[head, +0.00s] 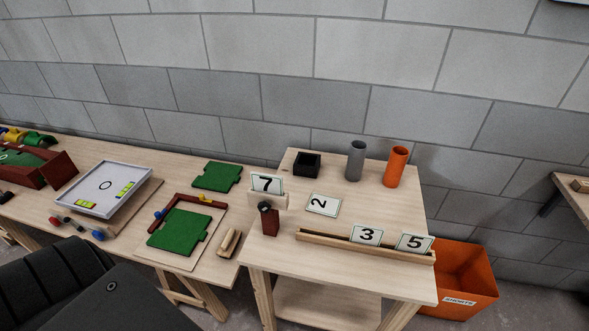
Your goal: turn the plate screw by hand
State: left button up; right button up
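A white plate marked 7 (267,184) stands upright in a pale wooden holder (280,201) near the left edge of the light wooden table. A small dark round knob (264,207), which looks like the plate screw, sits at the front of this holder. A dark red block (271,225) is just below the knob. I cannot tell how tight the screw is. Neither of my grippers shows in the head view.
A black box (307,165), grey cylinder (356,160) and orange cylinder (396,167) stand behind. An orange bin (474,285) is at right.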

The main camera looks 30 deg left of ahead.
aim_at(263, 207)
jog(key=u, duration=0.65)
jog(key=k, duration=0.45)
jog(key=u, duration=0.45)
jog(key=i, duration=0.5)
